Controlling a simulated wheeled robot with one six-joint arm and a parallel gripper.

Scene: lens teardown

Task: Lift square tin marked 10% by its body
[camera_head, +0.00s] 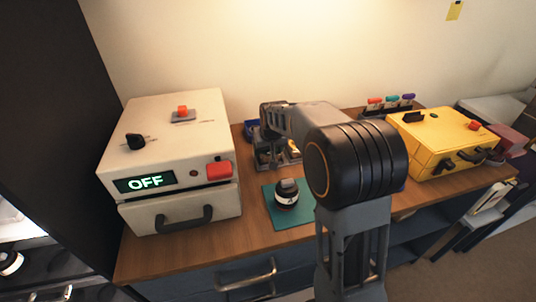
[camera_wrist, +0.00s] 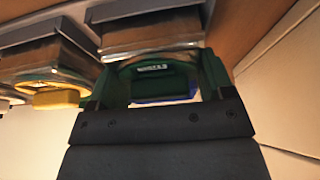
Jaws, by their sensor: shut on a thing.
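The tin has a small white label, too small to read, so I cannot confirm the 10% mark. A blue edge shows below its dark face. In the head view my gripper (camera_head: 267,158) is beyond the green mat, over the grey compartments at the back of the bench. My own arm hides much of that area, and the tin cannot be made out there.
A white oven-like box (camera_head: 170,165) reading OFF stands left. A black lens part (camera_head: 287,192) sits on a green mat (camera_head: 292,217). A yellow case (camera_head: 440,140) and a marker rack (camera_head: 388,104) stand right.

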